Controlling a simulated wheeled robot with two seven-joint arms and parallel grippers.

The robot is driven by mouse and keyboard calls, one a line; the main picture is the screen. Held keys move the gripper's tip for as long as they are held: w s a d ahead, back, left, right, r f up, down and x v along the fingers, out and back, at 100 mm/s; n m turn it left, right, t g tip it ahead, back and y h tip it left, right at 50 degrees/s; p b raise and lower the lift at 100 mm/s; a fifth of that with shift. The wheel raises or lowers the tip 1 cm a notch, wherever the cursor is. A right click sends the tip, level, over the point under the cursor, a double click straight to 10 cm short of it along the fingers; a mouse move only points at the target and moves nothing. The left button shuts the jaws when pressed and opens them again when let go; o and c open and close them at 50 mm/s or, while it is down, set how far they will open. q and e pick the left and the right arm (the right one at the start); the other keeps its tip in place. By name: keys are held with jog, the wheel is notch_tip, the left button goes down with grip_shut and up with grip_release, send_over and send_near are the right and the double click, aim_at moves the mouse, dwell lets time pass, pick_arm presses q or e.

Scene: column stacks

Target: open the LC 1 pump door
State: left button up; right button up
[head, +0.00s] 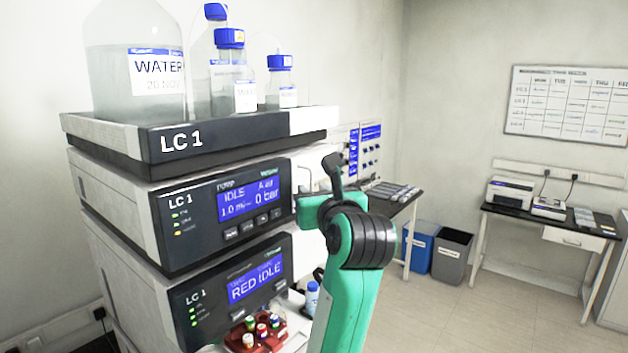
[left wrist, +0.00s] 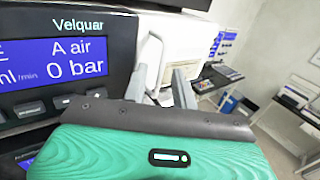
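The LC 1 pump (head: 222,212) is the upper dark-fronted module of the stack, its blue screen reading IDLE and 0 bar. In the left wrist view its front (left wrist: 65,55) fills the left side, with "A air, 0 bar" on the screen. My left gripper (head: 332,165) is at the right end of the pump front. In the left wrist view its two grey fingers (left wrist: 160,88) stand apart, just right of the front's edge. A pale curved edge shows by them; I cannot tell whether they touch it. My right gripper is not in view.
A tray (head: 200,133) with a WATER bottle (head: 137,60) and several blue-capped bottles tops the stack. A second module (head: 235,290) is below the pump, with a red vial rack (head: 262,335) in front. Blue and grey bins (head: 452,255) and a side bench (head: 545,225) stand farther right.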

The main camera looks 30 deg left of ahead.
pick_arm(q)
jog(key=shift+w+a, duration=0.2)
jog(key=shift+a, duration=0.1)
jog(key=shift+c, duration=0.5)
grip_shut()
